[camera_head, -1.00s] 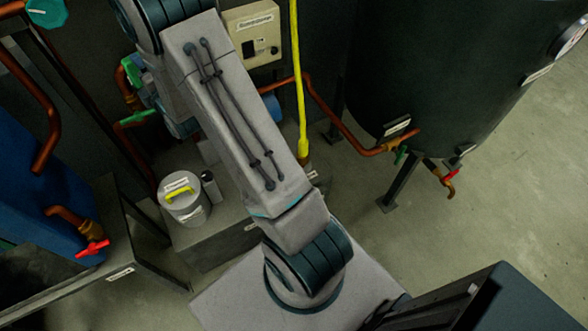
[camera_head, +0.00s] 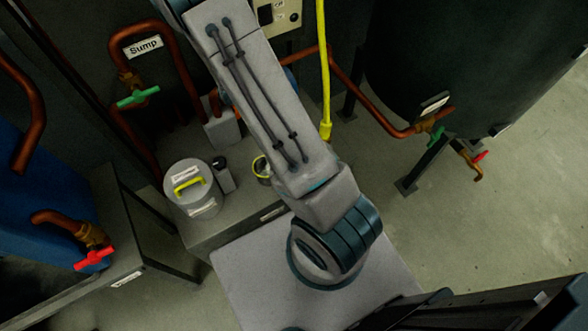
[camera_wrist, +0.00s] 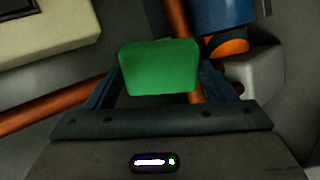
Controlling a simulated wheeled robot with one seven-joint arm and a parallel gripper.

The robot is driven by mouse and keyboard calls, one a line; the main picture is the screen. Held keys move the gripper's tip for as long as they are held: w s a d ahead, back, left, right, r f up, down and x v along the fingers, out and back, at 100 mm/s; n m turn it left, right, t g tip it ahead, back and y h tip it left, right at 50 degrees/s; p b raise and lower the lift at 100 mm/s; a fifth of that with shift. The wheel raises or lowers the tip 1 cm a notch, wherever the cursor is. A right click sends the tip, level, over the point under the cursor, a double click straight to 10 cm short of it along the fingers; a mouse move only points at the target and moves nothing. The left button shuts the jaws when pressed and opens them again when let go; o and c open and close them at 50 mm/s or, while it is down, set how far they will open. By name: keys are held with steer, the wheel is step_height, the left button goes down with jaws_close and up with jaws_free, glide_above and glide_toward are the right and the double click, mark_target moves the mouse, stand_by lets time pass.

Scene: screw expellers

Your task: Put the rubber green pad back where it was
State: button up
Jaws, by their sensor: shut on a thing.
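In the wrist view the green rubber pad (camera_wrist: 158,68) sits between the two fingers of my gripper (camera_wrist: 158,80), which is shut on it. The pad looks like a flat green block with rounded corners and is held up off any surface I can see. In the head view my arm hides the gripper and the pad. I cannot tell from these views which spot the pad came from.
A grey bench holds a white canister (camera_head: 193,190) with a yellow handle and a small dark-capped container (camera_head: 222,174). Copper pipes (camera_head: 183,60) with valves, a yellow hose (camera_head: 325,80) and a dark tank (camera_head: 450,60) surround the arm. A control box (camera_wrist: 45,30) and a blue cylinder (camera_wrist: 226,17) are close to the gripper.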

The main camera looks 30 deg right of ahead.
steer(key=s+d+f+m+g+y+b, duration=0.2)
steer(key=s+d+f+m+g+b, duration=0.35)
steer(key=s+f, duration=0.45)
steer(key=s+d+f+m+g+y+b, duration=0.2)
steer(key=s+f+m+g+b, duration=0.35)
steer(key=s+f+m, duration=0.45)
steer(key=shift+n, duration=0.95)
steer(key=f+b, duration=0.1)
steer(key=f, duration=0.2)
steer(key=f+b, duration=0.1)
steer(key=f, duration=0.3)
steer(key=w+f+b, duration=0.1)
steer(key=f+b, duration=0.1)
steer(key=f, duration=0.2)
steer(key=shift+w+d, duration=0.1)
steer(key=shift+d, duration=0.05)
steer(key=shift+c, duration=0.4)
steer(key=o, duration=0.7)
steer(key=shift+r, duration=0.1)
